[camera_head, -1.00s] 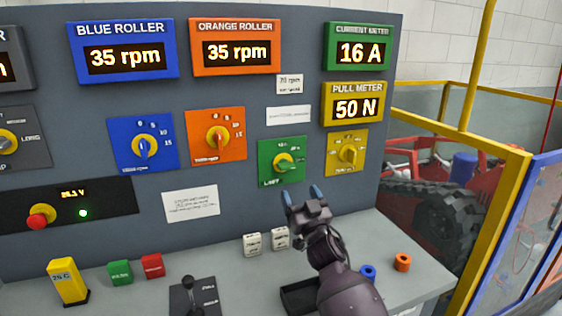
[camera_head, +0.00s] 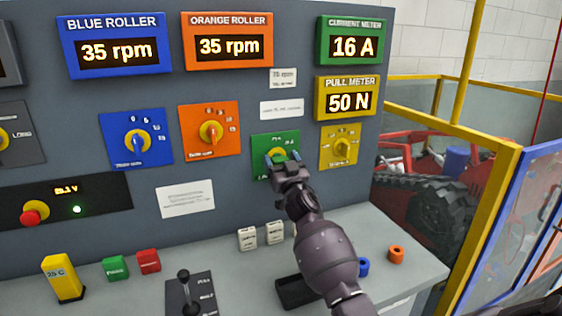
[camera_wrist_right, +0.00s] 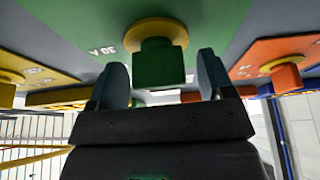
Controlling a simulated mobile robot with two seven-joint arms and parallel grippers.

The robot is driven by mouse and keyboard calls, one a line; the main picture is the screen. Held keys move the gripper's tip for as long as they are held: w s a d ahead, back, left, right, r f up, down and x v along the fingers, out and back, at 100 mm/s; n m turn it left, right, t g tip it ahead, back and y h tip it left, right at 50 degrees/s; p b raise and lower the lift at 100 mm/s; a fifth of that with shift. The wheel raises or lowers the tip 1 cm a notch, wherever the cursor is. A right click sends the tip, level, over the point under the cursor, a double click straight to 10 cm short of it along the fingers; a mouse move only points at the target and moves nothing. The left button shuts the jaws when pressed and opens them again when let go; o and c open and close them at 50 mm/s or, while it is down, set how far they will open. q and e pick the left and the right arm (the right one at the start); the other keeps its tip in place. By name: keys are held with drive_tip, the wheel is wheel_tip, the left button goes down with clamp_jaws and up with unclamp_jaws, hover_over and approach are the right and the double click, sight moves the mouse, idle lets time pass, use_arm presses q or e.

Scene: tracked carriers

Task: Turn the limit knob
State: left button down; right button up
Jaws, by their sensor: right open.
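The limit knob sits on the green panel (camera_head: 261,143) on the console face. In the head view my right gripper mostly covers it, and only part of its yellow disc shows. In the right wrist view the green knob (camera_wrist_right: 159,67) stands out from its yellow collar. My right gripper (camera_head: 283,160) is right in front of the green panel. In the right wrist view its two fingers (camera_wrist_right: 163,80) are open, one on each side of the knob, with a gap visible on both sides. My left gripper is not in view.
The orange knob panel (camera_head: 225,112) is to the left and the yellow knob panel (camera_head: 340,147) to the right. The current meter (camera_head: 346,45) reads 16 A; the pull meter (camera_head: 347,100) reads 50 N. A black tray (camera_head: 297,292) lies on the desk below.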

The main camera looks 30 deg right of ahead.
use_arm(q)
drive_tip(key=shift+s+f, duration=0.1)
use_arm(e)
drive_tip(key=c, duration=0.9)
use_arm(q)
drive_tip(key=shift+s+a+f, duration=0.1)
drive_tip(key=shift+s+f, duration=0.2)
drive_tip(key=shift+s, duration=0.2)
